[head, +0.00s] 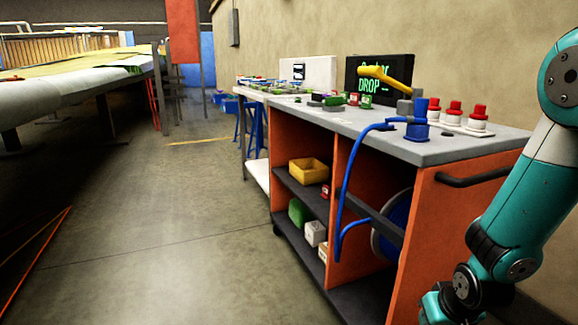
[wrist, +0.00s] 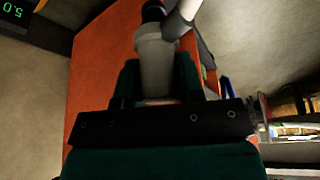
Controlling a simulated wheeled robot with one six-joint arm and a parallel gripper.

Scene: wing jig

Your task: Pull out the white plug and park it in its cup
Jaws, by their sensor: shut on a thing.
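My gripper (wrist: 157,85) shows in the wrist view, its two dark fingers shut on a pale grey-white cylinder, which looks like the white plug (wrist: 155,62). The plug's upper end meets a black part (wrist: 153,12), and a pale rod or tube (wrist: 181,20) lies beside it. I cannot tell whether the plug is still seated in something. In the head view my arm reaches down at the right, and the gripper's fingertips and the plug are out of frame. I cannot make out which cup belongs to the white plug.
The orange-sided bench (head: 455,210) has a dark side handle (head: 480,174). On its grey top stand a blue fitting with a blue hose (head: 417,130) and several red-capped white pieces (head: 478,118). A green-lettered display (head: 378,78) stands behind.

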